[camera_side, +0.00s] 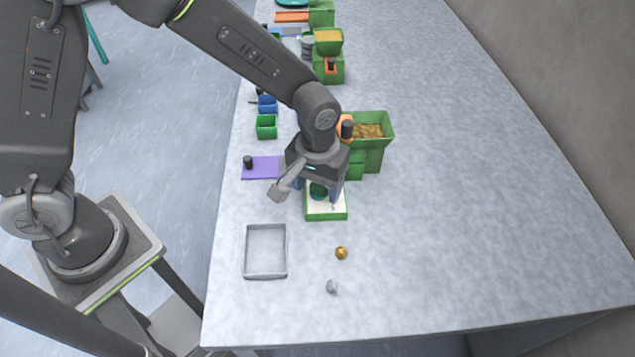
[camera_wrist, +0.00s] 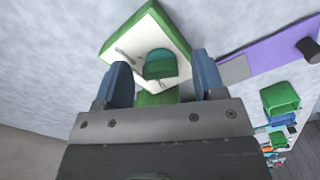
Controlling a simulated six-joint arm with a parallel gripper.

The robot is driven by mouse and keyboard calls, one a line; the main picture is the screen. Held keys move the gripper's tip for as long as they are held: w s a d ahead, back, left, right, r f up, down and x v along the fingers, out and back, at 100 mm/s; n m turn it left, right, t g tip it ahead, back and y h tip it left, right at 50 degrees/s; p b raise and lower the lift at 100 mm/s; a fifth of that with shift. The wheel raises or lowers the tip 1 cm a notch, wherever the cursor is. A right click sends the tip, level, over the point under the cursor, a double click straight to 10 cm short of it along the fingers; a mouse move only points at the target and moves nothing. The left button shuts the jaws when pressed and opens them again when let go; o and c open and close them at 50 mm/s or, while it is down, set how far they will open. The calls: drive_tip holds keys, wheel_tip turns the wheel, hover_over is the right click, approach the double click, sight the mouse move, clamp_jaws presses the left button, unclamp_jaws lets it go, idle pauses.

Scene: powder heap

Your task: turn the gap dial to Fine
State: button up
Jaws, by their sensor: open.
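A round dark-green piece (camera_side: 318,190), which looks like the gap dial, sits on a white-faced plate with a green edge (camera_side: 327,214). No lettering can be read, so its setting cannot be told. In the wrist view the round piece (camera_wrist: 160,66) shows between my two blue fingers, on the white face (camera_wrist: 130,42) with thin grey marks. My gripper (camera_side: 317,191) is open and points down over the plate, one finger on each side of the round piece. Whether the fingers touch it cannot be told. My gripper (camera_wrist: 160,62) holds nothing.
Behind the plate stands a green mill (camera_side: 375,150) with a grain-filled hopper and an orange part with a black knob (camera_side: 347,128). A purple strip (camera_side: 262,168) lies left. A grey tray (camera_side: 248,250), a gold ball (camera_side: 341,253) and a grey piece (camera_side: 332,287) lie in front. The right side is clear.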

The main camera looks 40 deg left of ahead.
drive_tip(key=shift+f, duration=0.1)
drive_tip(key=c, duration=0.9)
drive_tip(key=shift+n, duration=0.4)
drive_tip(key=n, duration=0.5)
drive_tip(key=shift+w+d+n, duration=0.1)
drive_tip(key=shift+n, duration=0.2)
drive_tip(key=n, duration=0.5)
drive_tip(key=shift+w+d+n, duration=0.1)
drive_tip(key=shift+n, duration=0.3)
drive_tip(key=o, duration=0.9)
